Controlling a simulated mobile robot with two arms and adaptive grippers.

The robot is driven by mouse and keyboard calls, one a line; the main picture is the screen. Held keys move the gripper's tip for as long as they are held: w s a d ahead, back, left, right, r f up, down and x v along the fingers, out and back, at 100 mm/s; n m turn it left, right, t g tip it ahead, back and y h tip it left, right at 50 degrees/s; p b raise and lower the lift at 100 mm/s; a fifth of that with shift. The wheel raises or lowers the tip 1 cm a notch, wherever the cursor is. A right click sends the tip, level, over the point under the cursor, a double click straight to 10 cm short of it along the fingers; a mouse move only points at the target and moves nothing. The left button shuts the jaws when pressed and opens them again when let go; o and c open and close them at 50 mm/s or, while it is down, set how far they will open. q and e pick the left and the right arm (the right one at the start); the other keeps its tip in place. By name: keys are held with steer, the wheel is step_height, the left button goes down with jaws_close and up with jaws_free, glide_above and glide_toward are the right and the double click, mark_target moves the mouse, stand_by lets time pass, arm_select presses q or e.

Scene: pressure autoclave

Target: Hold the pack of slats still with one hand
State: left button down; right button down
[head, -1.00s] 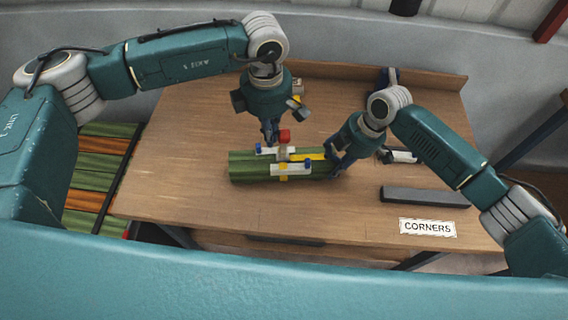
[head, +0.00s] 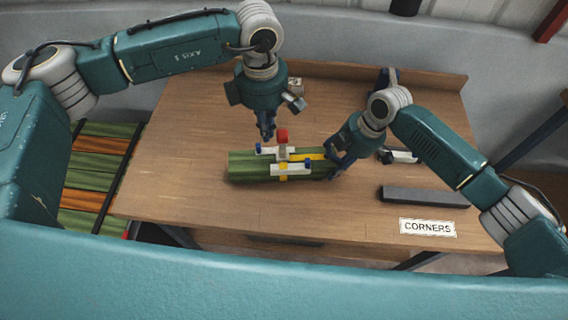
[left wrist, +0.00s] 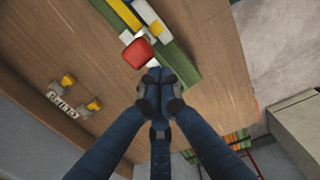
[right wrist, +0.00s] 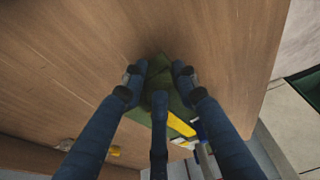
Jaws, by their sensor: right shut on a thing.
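The pack of green slats (head: 250,168) lies flat on the wooden table, and its side shows in the left wrist view (left wrist: 182,66). A white clamp (head: 290,169) with blue ends, a yellow strip (head: 312,157) and a red knob (head: 282,135) sits on it. My right gripper (head: 336,165) is shut on the right end of the pack; its fingers straddle the green slats (right wrist: 160,72) in the right wrist view.
A dark grey bar (head: 424,197) and a "CORNERS" label (head: 428,228) lie at the table's right. More green and orange slats (head: 100,165) stand left of the table. The table's left part is clear.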

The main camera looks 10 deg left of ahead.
steer(key=shift+s+a+f, duration=0.1)
arm_select(q)
step_height(320, 180, up, 6)
steer(key=shift+a, duration=0.4)
arm_select(e)
steer(key=c, duration=1.6)
jaws_free()
steer(key=o, duration=0.7)
arm_select(q)
steer(key=shift+w+a+f, duration=0.1)
arm_select(e)
steer(key=shift+w, duration=0.2)
steer(key=v, duration=1.2)
